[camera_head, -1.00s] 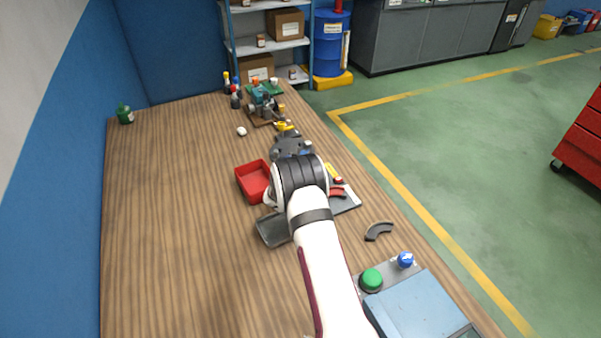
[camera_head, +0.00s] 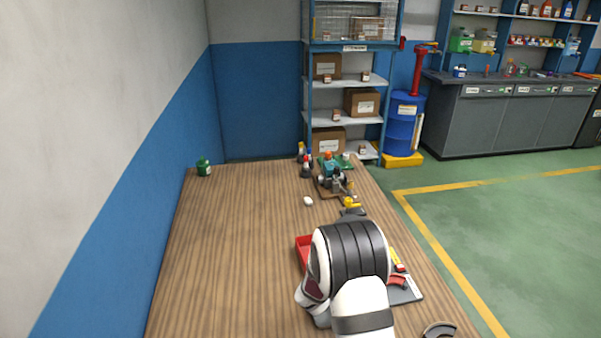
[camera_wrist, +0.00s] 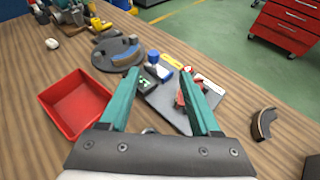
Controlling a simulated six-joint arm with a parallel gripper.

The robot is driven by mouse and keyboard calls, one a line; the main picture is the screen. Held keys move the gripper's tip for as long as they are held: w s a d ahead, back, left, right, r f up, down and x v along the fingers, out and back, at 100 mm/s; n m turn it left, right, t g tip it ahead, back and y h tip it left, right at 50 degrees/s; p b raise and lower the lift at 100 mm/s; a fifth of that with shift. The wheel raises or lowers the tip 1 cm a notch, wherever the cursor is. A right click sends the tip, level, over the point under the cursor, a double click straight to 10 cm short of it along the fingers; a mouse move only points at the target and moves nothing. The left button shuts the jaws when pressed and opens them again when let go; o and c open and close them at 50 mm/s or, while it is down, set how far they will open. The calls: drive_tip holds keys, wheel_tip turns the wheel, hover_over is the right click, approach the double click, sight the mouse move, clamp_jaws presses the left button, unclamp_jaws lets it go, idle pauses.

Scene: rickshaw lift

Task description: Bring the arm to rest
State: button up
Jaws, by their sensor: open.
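My gripper (camera_wrist: 162,101) shows in the wrist view with its two teal fingers apart and nothing between them. It hangs above the wooden table (camera_head: 225,245), over a dark plate (camera_wrist: 157,100). In the head view my white and black arm hides the gripper. A red tray (camera_wrist: 72,104) lies to the left of the fingers. A small rickshaw model (camera_head: 334,181) stands on the table's far part.
A round dark fixture (camera_wrist: 117,52) lies beyond the fingers. A curved dark piece (camera_wrist: 264,124) lies to the right. A green bottle (camera_head: 203,167) stands at the far left. The table's left side is clear.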

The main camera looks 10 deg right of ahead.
drive_tip(key=s+d+r+m+g, duration=0.1)
drive_tip(key=s+r+m+g, duration=0.4)
drive_tip(key=s+m, duration=0.45)
drive_tip(key=s+d+r+m+g, duration=0.1)
drive_tip(key=s+r+m+g, duration=0.2)
drive_tip(key=s+r+m, duration=0.65)
drive_tip(key=s+a+f+m+g+y, duration=0.1)
drive_tip(key=s+a+f+m+y, duration=0.2)
drive_tip(key=s+a+m+y, duration=0.9)
drive_tip(key=s+a, duration=0.8)
drive_tip(key=shift+s+a+m, duration=0.15)
drive_tip(key=shift+a+m, duration=0.15)
drive_tip(key=shift+a, duration=0.1)
